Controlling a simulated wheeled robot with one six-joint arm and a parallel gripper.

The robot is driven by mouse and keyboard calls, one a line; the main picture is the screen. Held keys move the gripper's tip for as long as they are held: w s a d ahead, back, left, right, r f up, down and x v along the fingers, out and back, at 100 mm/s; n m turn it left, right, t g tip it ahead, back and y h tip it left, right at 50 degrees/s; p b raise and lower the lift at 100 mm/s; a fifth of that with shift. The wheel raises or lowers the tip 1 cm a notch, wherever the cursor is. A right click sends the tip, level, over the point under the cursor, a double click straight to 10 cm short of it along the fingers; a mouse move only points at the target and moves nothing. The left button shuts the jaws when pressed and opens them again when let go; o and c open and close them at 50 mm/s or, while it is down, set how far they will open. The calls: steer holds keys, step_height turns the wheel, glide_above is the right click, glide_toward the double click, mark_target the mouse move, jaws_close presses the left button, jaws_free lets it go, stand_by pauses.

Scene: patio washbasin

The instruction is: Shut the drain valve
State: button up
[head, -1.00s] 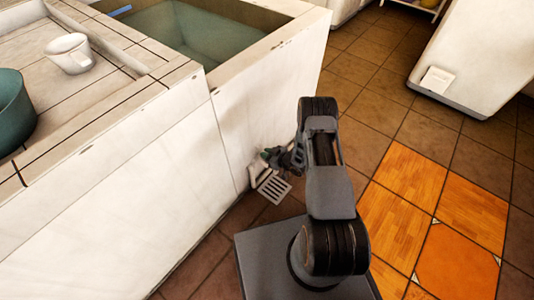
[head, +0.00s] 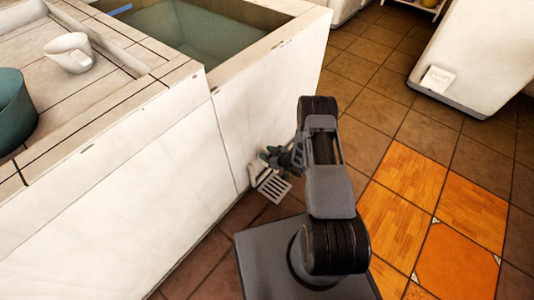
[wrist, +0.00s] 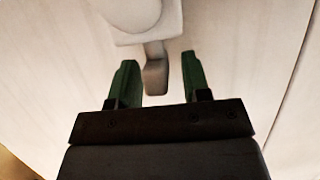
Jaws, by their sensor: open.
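The drain valve (wrist: 133,14) shows at the top of the wrist view as a pale rounded body on the white basin wall. Its grey-brown lever (wrist: 155,68) points down toward my gripper. My gripper (wrist: 158,80) is open, with one green finger to each side of the lever's lower end. The lever is nearer the right finger, and I cannot tell whether they touch. In the head view my gripper (head: 270,156) is low beside the basin's wall, and my arm and gripper largely hide the valve.
A floor grate (head: 273,187) lies below my gripper at the foot of the white wall (head: 165,165). The basin (head: 205,45) above holds greenish water. Tiled floor is open to the right.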

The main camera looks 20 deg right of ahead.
steer(key=p+v, duration=0.4)
steer(key=v, duration=0.9)
steer(key=shift+s+d, duration=0.2)
steer(key=shift+s, duration=0.05)
steer(key=w+d+r+g+h+p, duration=0.1)
steer(key=w+d+r+h+p, duration=0.15)
steer(key=r, duration=0.45)
steer(key=w+d+r+h+p, duration=0.1)
steer(key=w+r+p, duration=0.25)
steer(key=r, duration=0.35)
steer(key=w+d+r+g+h+p, duration=0.1)
steer(key=w+r+h+p, duration=0.1)
steer(key=r+p, duration=0.35)
step_height(320, 180, up, 21)
steer(key=s+m+g+h+p, duration=0.1)
steer(key=m+h+p, duration=0.2)
steer(key=p, duration=0.2)
steer(key=s+a+r+m+g+p, duration=0.1)
steer(key=s+a+r+p, duration=0.3)
steer(key=r, duration=0.5)
steer(key=s+a+r+m+g+p, duration=0.1)
steer(key=s+a+r+p, duration=0.3)
steer(key=s+r, duration=0.5)
steer(key=s+a+r+m+g+y+p, duration=0.1)
steer(key=s+a+r+m+g+p, duration=0.1)
steer(key=s+a+r+p, duration=0.2)
steer(key=s+p+v, duration=0.1)
steer(key=v, duration=0.5)
steer(key=shift+d, duration=0.1)
